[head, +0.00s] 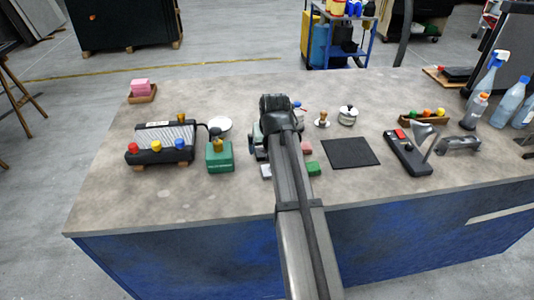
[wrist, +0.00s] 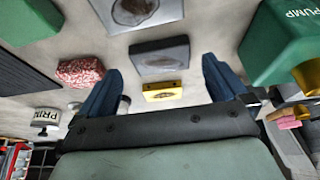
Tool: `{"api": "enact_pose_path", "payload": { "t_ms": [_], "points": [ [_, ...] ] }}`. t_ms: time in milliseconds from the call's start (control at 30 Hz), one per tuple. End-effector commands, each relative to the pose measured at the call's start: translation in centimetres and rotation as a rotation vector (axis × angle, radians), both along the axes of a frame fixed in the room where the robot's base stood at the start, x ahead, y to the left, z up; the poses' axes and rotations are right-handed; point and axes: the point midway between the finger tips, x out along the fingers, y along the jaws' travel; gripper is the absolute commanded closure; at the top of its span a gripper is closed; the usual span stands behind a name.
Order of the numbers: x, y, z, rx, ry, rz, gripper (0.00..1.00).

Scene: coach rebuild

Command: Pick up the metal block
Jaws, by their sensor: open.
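My gripper (wrist: 163,66) is open and empty, pointing down over the table with its blue fingers apart. In the wrist view, a grey metal-looking block (wrist: 160,60) with a dark patch on top lies between and just beyond the fingertips. A second grey block (wrist: 140,10) with a dark oval is cut by the top edge. I cannot tell which is the metal block. In the head view, a light grey block (head: 265,171) shows left of my arm; my arm hides most of the gripper and the area beneath it.
A yellow block (wrist: 162,91) sits between the fingers. A red speckled block (wrist: 80,72) lies beside the left finger. A green pump box (wrist: 285,35) stands close to the right. A green block (head: 313,169) and black mat (head: 351,153) lie right of my arm. The table's front is clear.

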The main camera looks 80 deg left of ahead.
Motion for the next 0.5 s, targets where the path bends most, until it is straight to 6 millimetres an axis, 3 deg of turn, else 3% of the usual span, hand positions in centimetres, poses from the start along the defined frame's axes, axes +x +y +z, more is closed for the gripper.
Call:
{"api": "enact_pose_path", "payload": {
  "t_ms": [200, 500],
  "points": [
    [-0.2, 1.3, -2.4, 0.000, 0.000, 0.000, 0.00],
    [-0.2, 1.4, -2.8, 0.000, 0.000, 0.000, 0.03]
  ]
}}
